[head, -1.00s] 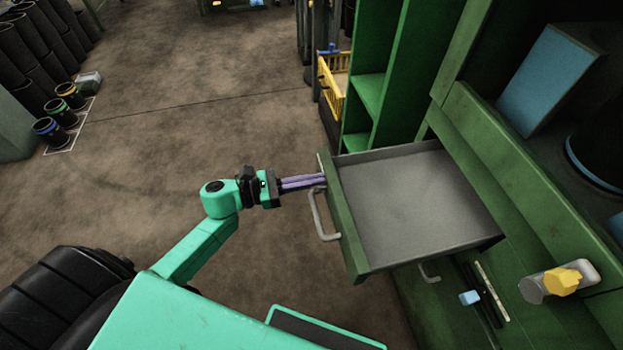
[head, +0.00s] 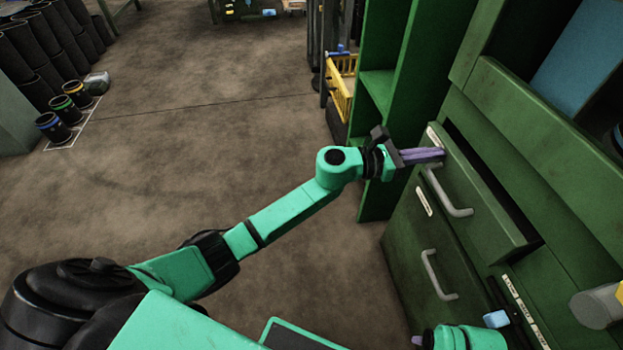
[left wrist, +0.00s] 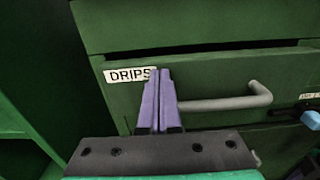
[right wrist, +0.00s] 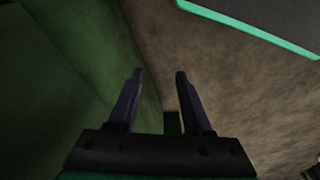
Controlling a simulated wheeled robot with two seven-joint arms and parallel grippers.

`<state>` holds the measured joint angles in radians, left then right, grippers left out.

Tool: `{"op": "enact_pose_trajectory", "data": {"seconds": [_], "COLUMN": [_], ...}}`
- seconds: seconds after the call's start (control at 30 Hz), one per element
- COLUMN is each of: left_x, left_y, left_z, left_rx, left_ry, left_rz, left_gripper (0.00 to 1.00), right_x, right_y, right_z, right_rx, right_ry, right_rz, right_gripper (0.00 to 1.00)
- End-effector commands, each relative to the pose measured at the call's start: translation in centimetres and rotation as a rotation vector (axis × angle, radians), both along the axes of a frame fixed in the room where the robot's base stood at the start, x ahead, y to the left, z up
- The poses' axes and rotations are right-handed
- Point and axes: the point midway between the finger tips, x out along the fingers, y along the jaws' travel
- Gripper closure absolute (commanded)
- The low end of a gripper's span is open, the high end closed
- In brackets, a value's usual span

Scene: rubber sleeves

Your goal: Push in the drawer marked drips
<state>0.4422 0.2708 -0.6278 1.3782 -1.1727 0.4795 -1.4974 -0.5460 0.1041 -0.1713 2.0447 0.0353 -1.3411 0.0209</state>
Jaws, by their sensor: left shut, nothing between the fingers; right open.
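The drips drawer (head: 480,205) is the top drawer of the green cabinet. It stands out only a little, with a narrow dark gap along its top edge. Its label reads DRIPS in the left wrist view (left wrist: 118,75), and its grey bar handle (head: 447,196) is to the right of the label. My left gripper (head: 441,153) is shut and empty, its purple fingertips against or very near the drawer front at the label, left of the handle. My right gripper (right wrist: 159,75) is open and empty, beside a green surface in the right wrist view.
Another drawer with a grey handle (head: 436,275) is below. A green shelf unit (head: 378,110) stands left of the cabinet, with a yellow basket (head: 343,85) beyond it. A grey and yellow object (head: 597,306) is at the right.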

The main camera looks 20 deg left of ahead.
Motion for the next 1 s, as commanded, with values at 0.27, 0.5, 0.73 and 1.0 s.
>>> {"op": "enact_pose_trajectory", "data": {"seconds": [0.27, 0.5, 0.73, 1.0], "left_x": [1.9, 2.3, 2.3, 2.4], "left_y": [-3.1, -3.5, -3.5, -3.3], "left_z": [-0.1, 0.2, 0.5, 0.6], "left_rx": [0.000, -0.002, -0.006, -0.010], "left_ry": [-0.001, -0.002, -0.005, -0.007], "left_rz": [0.000, 0.003, 0.004, 0.005], "left_gripper": [1.00, 1.00, 1.00, 1.00], "right_x": [-0.3, -0.4, -0.4, -0.4], "right_y": [0.4, 0.4, 0.4, 0.4], "right_z": [4.5, 5.4, 5.4, 5.3], "right_rx": [0.018, 0.019, 0.020, 0.019], "right_ry": [-0.014, -0.013, -0.014, -0.012], "right_rz": [0.014, 0.017, 0.016, 0.016], "right_gripper": [0.50, 0.50, 0.50, 0.50]}}
